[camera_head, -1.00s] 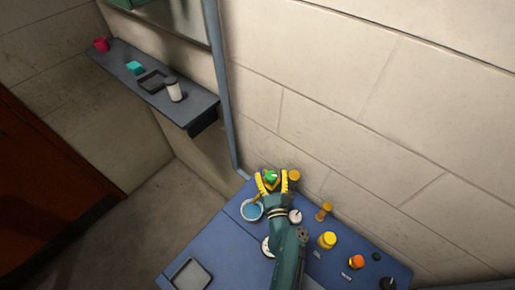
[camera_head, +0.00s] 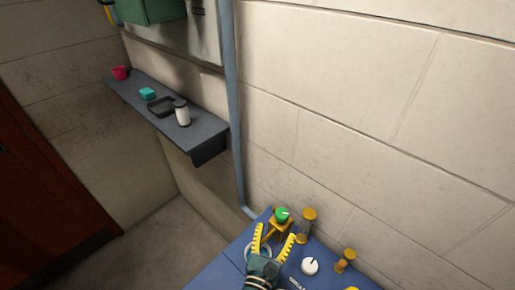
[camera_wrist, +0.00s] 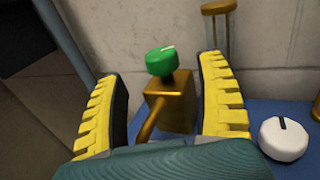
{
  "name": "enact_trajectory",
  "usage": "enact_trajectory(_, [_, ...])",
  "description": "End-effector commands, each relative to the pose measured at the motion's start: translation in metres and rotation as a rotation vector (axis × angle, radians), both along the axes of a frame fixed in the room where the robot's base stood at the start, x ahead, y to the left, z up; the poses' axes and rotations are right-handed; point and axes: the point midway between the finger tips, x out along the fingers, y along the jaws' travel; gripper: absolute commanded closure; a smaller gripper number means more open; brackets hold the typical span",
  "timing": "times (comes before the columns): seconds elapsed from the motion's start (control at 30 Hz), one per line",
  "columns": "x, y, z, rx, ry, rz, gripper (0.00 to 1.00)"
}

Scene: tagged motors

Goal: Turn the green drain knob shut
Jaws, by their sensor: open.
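The green drain knob (camera_head: 282,214) sits on top of a brass valve body at the far end of the blue bench. In the wrist view the green knob (camera_wrist: 162,61) has a pale line on its top and stands on the brass block (camera_wrist: 172,103), with a spout running down to the left. My gripper (camera_head: 275,231) has yellow ribbed fingers spread wide and holds nothing. In the wrist view my gripper (camera_wrist: 158,85) has one finger on each side of the valve. The knob is ahead, between the fingertips in the picture, and neither finger appears to touch it.
A white knob (camera_head: 310,266) is right of my gripper, with brass fittings (camera_head: 345,260) beyond it. A brass post (camera_head: 307,218) stands close right of the valve. The wall is just behind. A shelf (camera_head: 200,125) at left holds small items.

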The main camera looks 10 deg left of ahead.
Motion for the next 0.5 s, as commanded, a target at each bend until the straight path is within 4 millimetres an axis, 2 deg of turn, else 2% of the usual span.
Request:
enact_trajectory(0.03, [-0.013,0.003,0.000,-0.001,0.001,0.003,0.28])
enact_trajectory(0.23, [-0.056,0.011,-0.001,0.000,0.000,0.003,0.28])
enact_trajectory(0.3, [-0.048,0.009,0.023,-0.049,-0.040,0.006,0.28])
enact_trajectory(0.5, [-0.042,0.009,0.066,-0.180,-0.121,0.019,0.28])
